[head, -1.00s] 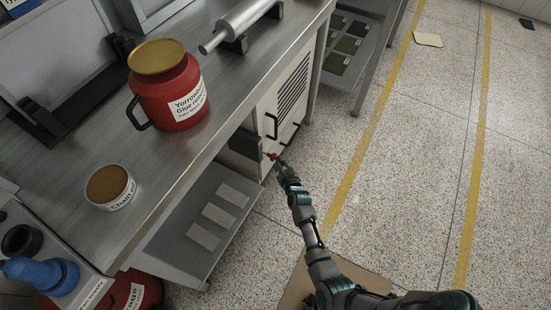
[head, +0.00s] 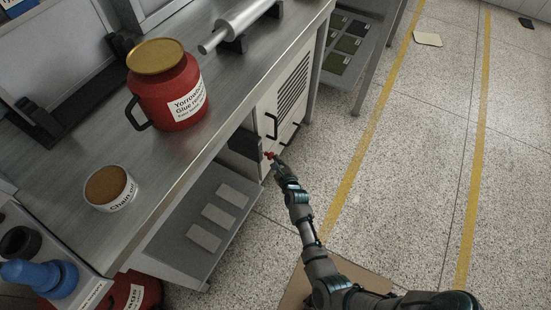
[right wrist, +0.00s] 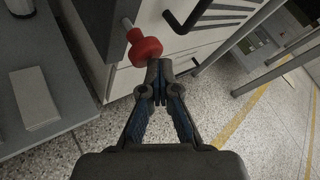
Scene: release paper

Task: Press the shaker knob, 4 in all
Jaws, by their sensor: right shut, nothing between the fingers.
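The red shaker knob (right wrist: 144,47) sits on a short metal rod at the side of the white cabinet under the bench. In the head view the knob (head: 269,155) is a small red spot at the tip of my right arm. My right gripper (right wrist: 159,65) is shut and empty, with its fingertips right at the knob's lower right side; I cannot tell whether they touch it. In the head view the right gripper (head: 277,162) partly covers the knob's surroundings. My left gripper is not in view.
A red glue pot (head: 172,95) and a small white tin (head: 110,188) stand on the metal bench. Black handles (head: 270,126) stick out from the cabinet front. A lower shelf (head: 176,234) holds pale cards. The floor at right is open.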

